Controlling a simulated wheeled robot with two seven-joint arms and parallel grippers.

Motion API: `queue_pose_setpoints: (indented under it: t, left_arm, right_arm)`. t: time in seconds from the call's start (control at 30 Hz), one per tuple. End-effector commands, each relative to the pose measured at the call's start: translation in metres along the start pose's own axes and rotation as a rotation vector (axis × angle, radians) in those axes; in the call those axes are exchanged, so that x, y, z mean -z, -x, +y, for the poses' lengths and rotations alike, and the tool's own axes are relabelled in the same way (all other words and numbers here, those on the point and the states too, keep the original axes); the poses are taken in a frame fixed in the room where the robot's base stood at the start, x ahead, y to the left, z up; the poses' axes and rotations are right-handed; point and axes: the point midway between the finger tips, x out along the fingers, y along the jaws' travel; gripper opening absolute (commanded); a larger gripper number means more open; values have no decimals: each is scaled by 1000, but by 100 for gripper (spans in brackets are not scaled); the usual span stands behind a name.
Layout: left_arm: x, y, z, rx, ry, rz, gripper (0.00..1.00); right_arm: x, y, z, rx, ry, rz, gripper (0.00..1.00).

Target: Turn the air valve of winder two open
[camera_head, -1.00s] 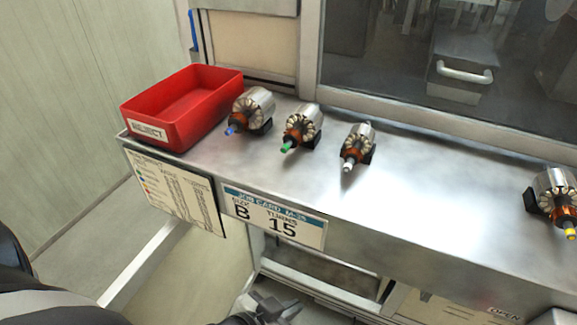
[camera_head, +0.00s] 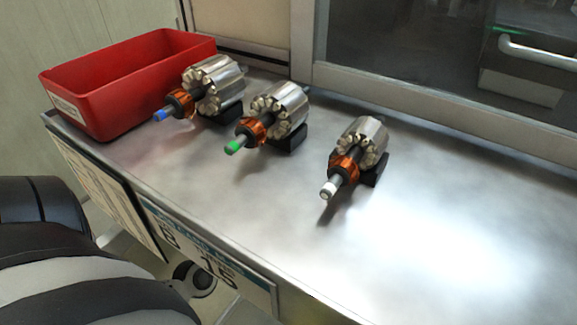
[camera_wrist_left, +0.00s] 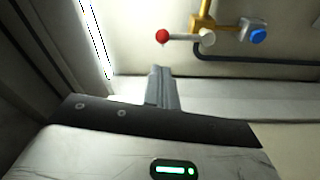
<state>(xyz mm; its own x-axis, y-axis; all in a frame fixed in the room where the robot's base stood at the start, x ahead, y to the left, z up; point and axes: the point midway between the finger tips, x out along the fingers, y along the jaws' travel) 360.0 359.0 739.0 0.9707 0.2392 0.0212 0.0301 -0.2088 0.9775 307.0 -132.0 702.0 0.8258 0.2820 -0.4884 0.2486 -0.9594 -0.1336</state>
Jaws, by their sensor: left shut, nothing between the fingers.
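In the left wrist view, a valve with a pale hub (camera_wrist_left: 207,37) and a lever ending in a red ball (camera_wrist_left: 162,36) sits at the upper middle. The lever points left, roughly level in the picture. It joins a brass-coloured pipe (camera_wrist_left: 203,14), and a blue fitting (camera_wrist_left: 257,36) is at its right. No label shows which winder it belongs to. My left gripper (camera_wrist_left: 161,80) is shut and empty, below the red ball in the picture and apart from it. In the head view only my left arm shows, at lower left. My right gripper is not in view.
The head view shows a metal shelf (camera_head: 270,215) with a red bin (camera_head: 85,105) and armatures with blue (camera_head: 213,85), green (camera_head: 283,105) and white (camera_head: 365,140) shaft ends. A job card (camera_head: 215,255) hangs on its front edge. A dark hose (camera_wrist_left: 250,58) runs below the valve.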

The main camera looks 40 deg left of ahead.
Motion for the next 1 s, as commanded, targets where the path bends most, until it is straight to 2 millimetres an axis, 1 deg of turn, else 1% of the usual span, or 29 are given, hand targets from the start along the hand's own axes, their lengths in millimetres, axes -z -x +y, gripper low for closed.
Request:
queue_pose_setpoints:
  t: [0.07, 0.3, 0.43, 0.57, 0.8, 0.9, 1.0]
  left_arm:
    - [4, 0, -1, -2, 21, 16, 0]
    - [4, -1, 1, -2, 19, 13, 0]
    - [4, -8, 1, -4, 18, 14, 0]
    - [4, -27, 3, -6, 19, 15, 0]
    - [4, -72, 2, -5, 17, 14, 0]
    - [4, -85, 1, -3, 17, 13, 0]
    - [4, -95, 1, -3, 17, 13, 0]
  right_arm:
    - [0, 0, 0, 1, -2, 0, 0]
    - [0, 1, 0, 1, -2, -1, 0]
    - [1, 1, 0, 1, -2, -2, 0]
    - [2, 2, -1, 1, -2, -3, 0]
    - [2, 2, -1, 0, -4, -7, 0]
    - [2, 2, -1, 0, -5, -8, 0]
    - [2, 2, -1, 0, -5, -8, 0]
